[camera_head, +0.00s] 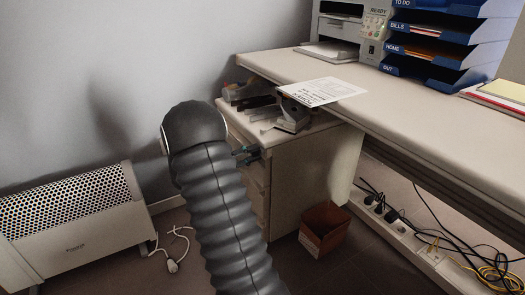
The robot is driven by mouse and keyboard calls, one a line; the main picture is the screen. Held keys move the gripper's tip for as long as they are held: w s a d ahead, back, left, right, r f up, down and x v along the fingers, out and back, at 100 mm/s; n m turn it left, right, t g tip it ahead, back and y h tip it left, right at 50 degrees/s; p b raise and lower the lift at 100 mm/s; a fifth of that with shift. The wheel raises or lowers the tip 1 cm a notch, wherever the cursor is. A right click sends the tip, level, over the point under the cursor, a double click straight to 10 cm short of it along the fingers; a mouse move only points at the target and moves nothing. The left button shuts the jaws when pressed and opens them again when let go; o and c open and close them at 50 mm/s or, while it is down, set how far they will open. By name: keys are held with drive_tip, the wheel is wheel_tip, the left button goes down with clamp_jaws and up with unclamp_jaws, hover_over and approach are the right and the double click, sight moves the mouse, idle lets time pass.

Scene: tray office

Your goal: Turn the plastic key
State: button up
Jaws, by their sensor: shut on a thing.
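My gripper (249,155) shows only as two small dark fingers with teal parts, sticking out to the right from behind my grey ribbed arm. It is at the upper front of the beige drawer unit (310,165), just below its top. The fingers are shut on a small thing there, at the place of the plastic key. The key itself is too small and too covered to make out, and its turn angle cannot be told. My arm hides most of the gripper and part of the drawer fronts.
The drawer unit's top holds a hole punch (293,115) and other stationery. The desk (420,125) overhangs at right, with a paper sheet (322,91), a printer and blue trays (430,50). A heater (75,225) stands at left, a bin (325,230) and cables on the floor.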

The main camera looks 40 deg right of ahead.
drive_tip(key=o, duration=0.9)
drive_tip(key=shift+o, duration=0.2)
drive_tip(key=shift+a, duration=0.1)
drive_tip(key=v, duration=1.2)
